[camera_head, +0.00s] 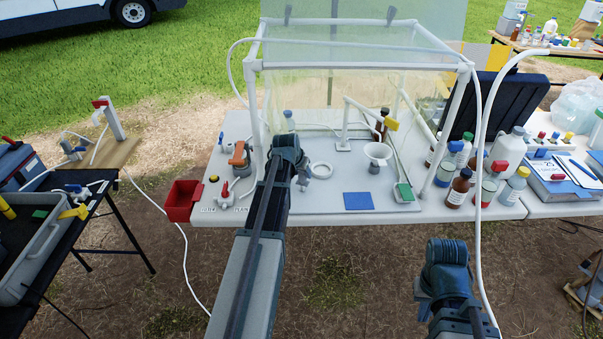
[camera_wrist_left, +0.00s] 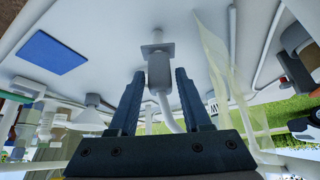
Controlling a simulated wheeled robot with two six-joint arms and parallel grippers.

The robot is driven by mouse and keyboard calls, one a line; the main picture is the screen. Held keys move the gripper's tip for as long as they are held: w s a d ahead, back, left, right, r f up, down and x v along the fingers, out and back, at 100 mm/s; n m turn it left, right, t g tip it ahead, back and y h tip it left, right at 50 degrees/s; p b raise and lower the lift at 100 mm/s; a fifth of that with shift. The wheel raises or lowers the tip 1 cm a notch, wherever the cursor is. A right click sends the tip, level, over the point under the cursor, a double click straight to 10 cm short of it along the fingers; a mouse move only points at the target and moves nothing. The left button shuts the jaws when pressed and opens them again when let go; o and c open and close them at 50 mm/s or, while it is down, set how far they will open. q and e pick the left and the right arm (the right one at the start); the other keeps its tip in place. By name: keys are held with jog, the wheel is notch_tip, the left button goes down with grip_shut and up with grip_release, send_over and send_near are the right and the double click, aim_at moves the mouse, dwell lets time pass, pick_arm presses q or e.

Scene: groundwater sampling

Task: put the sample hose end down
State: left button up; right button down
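In the left wrist view the sample hose end, a grey cylindrical fitting (camera_wrist_left: 159,70) with a square flange, is between the fingers of my left gripper (camera_wrist_left: 160,78). Its flange looks to be at the white tabletop, and a white hose curves away from its other end. Narrow gaps show on both sides, so the fingers look open around it. In the head view my left gripper (camera_head: 290,155) is low over the white table (camera_head: 262,208), hiding the fitting. My right gripper (camera_head: 447,252) is in front of the table, apart from everything; its fingers are unclear.
A clear-walled frame (camera_head: 362,62) stands over the table's back. A red bin (camera_head: 182,201) hangs at the left edge. Several bottles (camera_head: 459,188) crowd the right.

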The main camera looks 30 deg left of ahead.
pick_arm(q)
jog(key=shift+o, duration=0.8)
jog(key=shift+r, duration=0.1)
jog(key=shift+r+p, duration=0.75)
jog(key=shift+p, duration=0.1)
jog(key=p+v, duration=1)
jog(key=v, duration=0.1)
jog(key=shift+s+r, duration=0.2)
jog(key=shift+r, duration=0.1)
